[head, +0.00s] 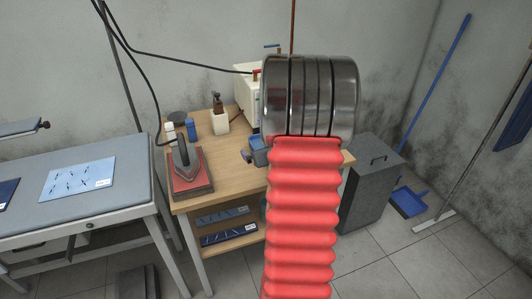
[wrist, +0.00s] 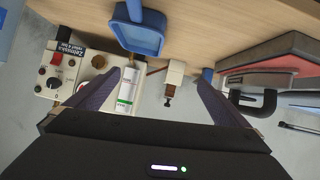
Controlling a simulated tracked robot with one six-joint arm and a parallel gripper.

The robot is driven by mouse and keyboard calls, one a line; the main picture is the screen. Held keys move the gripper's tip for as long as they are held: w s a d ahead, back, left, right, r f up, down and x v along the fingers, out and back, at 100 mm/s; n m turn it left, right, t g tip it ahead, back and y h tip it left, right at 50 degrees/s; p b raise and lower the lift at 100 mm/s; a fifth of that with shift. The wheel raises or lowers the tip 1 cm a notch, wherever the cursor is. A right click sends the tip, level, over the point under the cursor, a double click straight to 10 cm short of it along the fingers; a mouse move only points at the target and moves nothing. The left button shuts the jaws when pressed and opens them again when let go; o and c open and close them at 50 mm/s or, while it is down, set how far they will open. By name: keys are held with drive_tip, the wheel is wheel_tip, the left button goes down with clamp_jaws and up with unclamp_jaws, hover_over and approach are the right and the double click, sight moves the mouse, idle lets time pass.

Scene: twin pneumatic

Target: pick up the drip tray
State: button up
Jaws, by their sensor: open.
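In the head view the blue tray (head: 259,143) is partly hidden behind my arm. My gripper (wrist: 160,74) is open, its two dark fingers spread apart in the wrist view. The tray appears just beyond the fingertips, not between them. I cannot tell the exact gap. In the head view my red bellows arm and metal rings hide the gripper.
The boiler's knob panel (wrist: 55,77) shows at the wrist view's left. A dark grey cabinet (head: 370,180) stands right.

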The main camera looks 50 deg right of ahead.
drive_tip(key=shift+m+t, duration=0.4)
drive_tip(key=shift+t, duration=0.3)
drive_tip(key=s+d+f, duration=0.1)
drive_tip(key=f, duration=0.1)
drive_tip(key=s+d+f, duration=0.3)
drive_tip(key=d+f, duration=0.1)
drive_tip(key=shift+s+d, duration=0.2)
drive_tip(key=shift+s, duration=0.05)
drive_tip(key=shift+x, duration=4.3)
drive_tip(key=shift+w, duration=0.1)
drive_tip(key=shift+x, duration=2.55)
drive_tip(key=shift+f, duration=0.1)
drive_tip(key=shift+c, duration=0.6)
drive_tip(key=c, duration=1.2)
